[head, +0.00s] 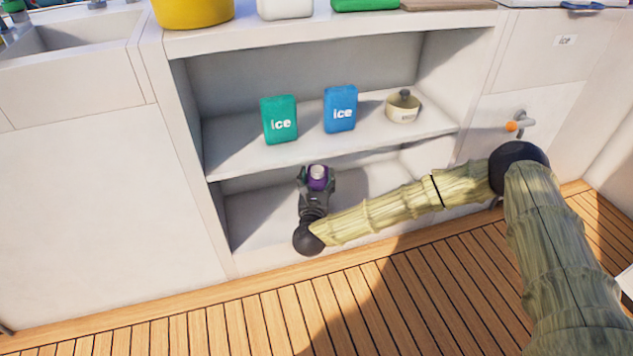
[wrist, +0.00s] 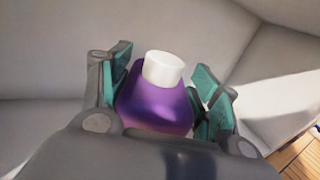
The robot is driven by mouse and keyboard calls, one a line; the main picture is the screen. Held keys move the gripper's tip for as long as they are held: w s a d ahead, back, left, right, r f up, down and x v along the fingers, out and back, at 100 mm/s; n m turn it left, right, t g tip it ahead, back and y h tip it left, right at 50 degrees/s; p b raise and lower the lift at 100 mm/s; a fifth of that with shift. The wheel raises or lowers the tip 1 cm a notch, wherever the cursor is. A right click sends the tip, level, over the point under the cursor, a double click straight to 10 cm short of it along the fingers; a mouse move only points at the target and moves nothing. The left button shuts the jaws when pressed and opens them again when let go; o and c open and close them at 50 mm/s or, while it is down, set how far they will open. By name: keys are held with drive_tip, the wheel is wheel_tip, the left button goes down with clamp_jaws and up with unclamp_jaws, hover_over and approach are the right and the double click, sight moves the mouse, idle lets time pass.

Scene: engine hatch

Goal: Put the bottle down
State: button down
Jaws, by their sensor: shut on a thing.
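A purple bottle with a white cap (head: 318,182) is held in my gripper (head: 317,186), at the lower compartment of the open white cabinet (head: 190,140). In the wrist view the bottle (wrist: 158,108) sits between the green-padded fingers of my gripper (wrist: 165,100), cap pointing away from the wrist. Its lower part is hidden behind the gripper body. I cannot tell whether the bottle touches the compartment floor (head: 255,218).
The middle shelf (head: 235,155) above holds a green ice pack (head: 280,120), a blue ice pack (head: 341,109) and a small cream pot (head: 402,108). The lower compartment floor looks clear beside my gripper. A tap with an orange tip (head: 519,125) sticks out at the right.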

idle(0.3)
drive_tip(key=shift+c, duration=1.8)
unclamp_jaws()
drive_tip(key=shift+r, duration=0.15)
drive_tip(key=s+p, duration=0.4)
drive_tip(key=s, duration=0.8)
drive_tip(key=shift+a+p, duration=0.3)
drive_tip(key=shift+a, duration=0.15)
